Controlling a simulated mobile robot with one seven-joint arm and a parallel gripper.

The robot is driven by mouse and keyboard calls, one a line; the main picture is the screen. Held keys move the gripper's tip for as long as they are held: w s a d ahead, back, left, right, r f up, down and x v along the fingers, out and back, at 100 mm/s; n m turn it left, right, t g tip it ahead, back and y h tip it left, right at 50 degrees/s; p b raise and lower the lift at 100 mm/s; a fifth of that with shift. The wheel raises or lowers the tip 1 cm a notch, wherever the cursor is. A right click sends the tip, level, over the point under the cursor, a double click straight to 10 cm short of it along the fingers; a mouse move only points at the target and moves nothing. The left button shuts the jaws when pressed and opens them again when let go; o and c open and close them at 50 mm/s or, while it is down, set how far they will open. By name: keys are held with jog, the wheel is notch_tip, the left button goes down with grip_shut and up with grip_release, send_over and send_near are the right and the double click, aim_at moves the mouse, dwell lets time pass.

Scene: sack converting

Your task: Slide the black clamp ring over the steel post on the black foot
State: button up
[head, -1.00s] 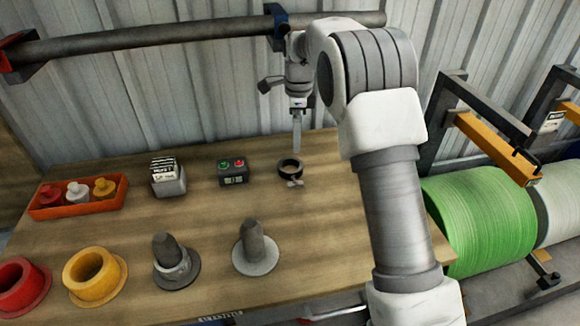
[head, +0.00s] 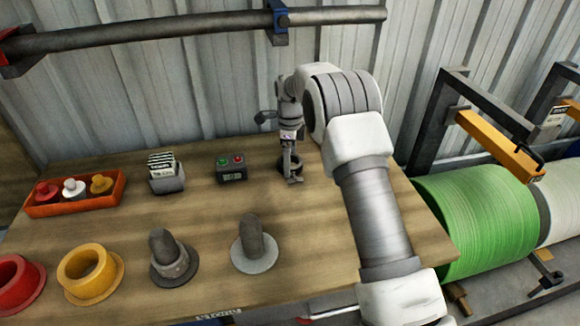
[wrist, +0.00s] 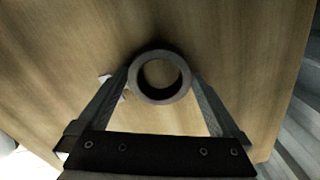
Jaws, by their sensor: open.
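The black clamp ring (head: 282,168) lies on the bench right of the small control box, partly hidden by my gripper in the head view. In the wrist view the ring (wrist: 160,97) sits between the fingertips, its hole facing the camera. My gripper (wrist: 163,78) is open, with one finger on each side of the ring; I cannot tell whether they touch it. In the head view my gripper (head: 291,175) is down at the ring. The steel post (head: 162,243) stands upright on the black foot (head: 188,268), with a grey collar low around it.
A similar post (head: 252,236) stands on a light grey foot to the right. Yellow (head: 80,291) and red (head: 20,291) flanged rings lie front left. An orange tray (head: 50,208), a card holder (head: 168,183) and a control box (head: 231,172) line the back. The bench between is clear.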

grip_shut()
dwell(0.5)
jog(key=shift+r, duration=0.1)
